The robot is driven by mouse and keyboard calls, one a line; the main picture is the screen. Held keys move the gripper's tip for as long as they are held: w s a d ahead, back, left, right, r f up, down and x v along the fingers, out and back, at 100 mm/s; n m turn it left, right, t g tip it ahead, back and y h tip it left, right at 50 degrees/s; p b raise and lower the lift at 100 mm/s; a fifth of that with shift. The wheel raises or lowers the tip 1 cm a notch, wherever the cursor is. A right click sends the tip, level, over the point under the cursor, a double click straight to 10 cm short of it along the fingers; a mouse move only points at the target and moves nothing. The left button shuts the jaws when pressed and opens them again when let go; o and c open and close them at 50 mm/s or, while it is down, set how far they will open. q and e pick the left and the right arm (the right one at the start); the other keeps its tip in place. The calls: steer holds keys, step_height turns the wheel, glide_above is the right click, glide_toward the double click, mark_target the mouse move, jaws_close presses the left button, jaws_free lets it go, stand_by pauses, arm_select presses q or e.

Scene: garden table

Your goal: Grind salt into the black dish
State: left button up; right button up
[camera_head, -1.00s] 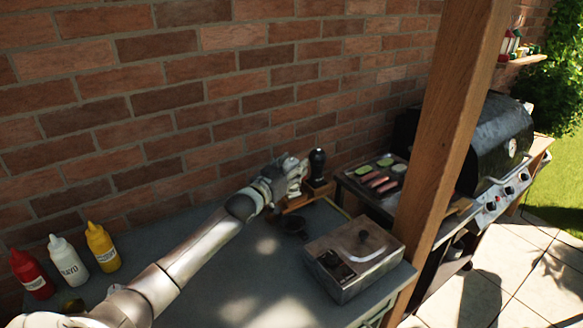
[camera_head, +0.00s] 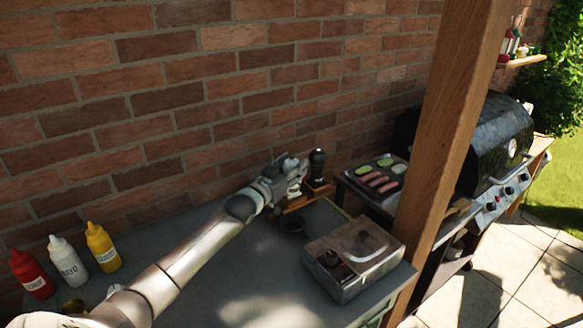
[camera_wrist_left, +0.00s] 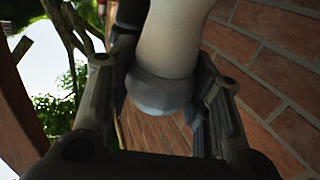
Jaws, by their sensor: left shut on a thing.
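My left gripper (camera_head: 289,180) is shut on a pale, white-bodied grinder with a grey end. The grinder (camera_wrist_left: 166,62) shows between the two fingers in the left wrist view; in the head view the fingers hide most of it. The gripper is beside a wooden rack (camera_head: 301,201) near the brick wall. A dark grinder (camera_head: 317,163) stands upright in that rack, just right of the gripper. The small black dish (camera_head: 294,226) sits on the grey counter below and in front of the gripper. My right gripper is not in view.
A metal box (camera_head: 352,262) stands right of the dish. Red (camera_head: 32,274), white (camera_head: 67,262) and yellow (camera_head: 102,248) bottles stand at the left. A grill tray (camera_head: 380,179) with food and a wooden post (camera_head: 447,150) are at the right. The counter's front middle (camera_head: 225,295) is clear.

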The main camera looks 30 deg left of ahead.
mark_target(286, 171)
arm_select(q)
steer(key=o, duration=1)
steer(key=shift+o, duration=0.2)
steer(key=shift+s, duration=0.1)
steer(key=shift+s, duration=3.65)
